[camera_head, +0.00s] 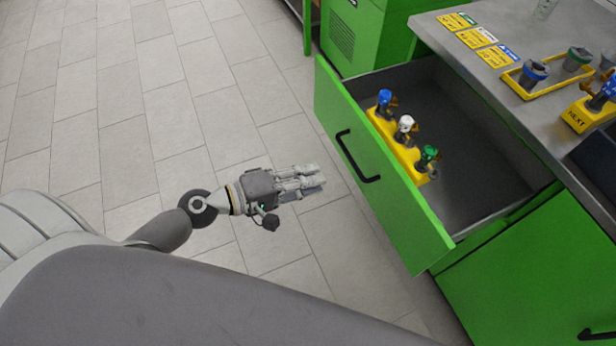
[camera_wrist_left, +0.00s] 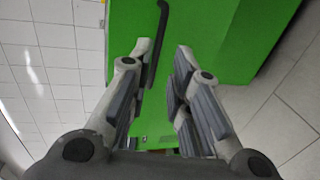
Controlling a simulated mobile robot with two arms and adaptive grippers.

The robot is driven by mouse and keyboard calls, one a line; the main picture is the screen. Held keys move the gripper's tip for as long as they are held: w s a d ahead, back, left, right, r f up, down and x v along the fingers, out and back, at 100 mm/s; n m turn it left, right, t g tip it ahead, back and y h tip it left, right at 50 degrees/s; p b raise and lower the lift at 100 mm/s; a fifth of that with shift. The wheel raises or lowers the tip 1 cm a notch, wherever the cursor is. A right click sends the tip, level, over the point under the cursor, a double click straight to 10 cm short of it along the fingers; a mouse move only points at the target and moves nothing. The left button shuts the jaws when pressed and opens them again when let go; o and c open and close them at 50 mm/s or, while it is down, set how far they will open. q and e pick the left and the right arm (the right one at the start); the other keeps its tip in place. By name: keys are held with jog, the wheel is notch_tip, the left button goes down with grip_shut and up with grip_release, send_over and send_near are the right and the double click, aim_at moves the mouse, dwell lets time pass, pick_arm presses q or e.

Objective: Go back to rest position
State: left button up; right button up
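My left gripper (camera_head: 312,181) is over the tiled floor, to the left of the open drawer's green front (camera_head: 375,165) in the head view. In the left wrist view its two fingers (camera_wrist_left: 163,85) stand apart with nothing between them. The green drawer front (camera_wrist_left: 205,40) and part of its black handle (camera_wrist_left: 160,45) show beyond the fingers. The gripper looks apart from the handle (camera_head: 357,160) in the head view. My right gripper is not in either view.
The pulled-out drawer holds a yellow rack (camera_head: 412,160) with blue, white and green-topped parts. The grey worktop (camera_head: 450,45) above carries yellow labels (camera_head: 478,38), a yellow frame (camera_head: 518,88) with capped parts and a yellow NEXT block (camera_head: 582,118). Floor (camera_head: 130,90) to the left is clear.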

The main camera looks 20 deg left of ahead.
pick_arm(q)
jog(key=shift+f, duration=0.1)
dwell(0.4)
jog(key=s+a+f+m+g+y, duration=0.1)
jog(key=s+a+f+y, duration=0.2)
jog(key=f, duration=0.8)
jog(key=s+a+f+m+g+y+p, duration=0.15)
jog(key=a+f, duration=0.35)
jog(key=f, duration=0.5)
jog(key=s+a+f+m+g+y, duration=0.15)
jog(key=a+f+y, duration=0.25)
jog(key=f, duration=0.7)
jog(key=s+f+m+g, duration=0.2)
jog(key=s+f, duration=0.3)
jog(key=s, duration=0.3)
jog(key=s+d+f+m+g+y, duration=0.1)
jog(key=s+f+m+g, duration=0.1)
jog(key=s+f, duration=0.3)
jog(key=s+d+f+m+g+y, duration=0.1)
jog(key=s+f, duration=0.4)
jog(key=s, duration=0.8)
jog(key=m+g, duration=0.1)
jog(key=m, duration=0.1)
jog(key=shift+d+f+m+p, duration=0.2)
jog(key=shift+d+m+p, duration=0.05)
jog(key=shift+m+p, duration=0.1)
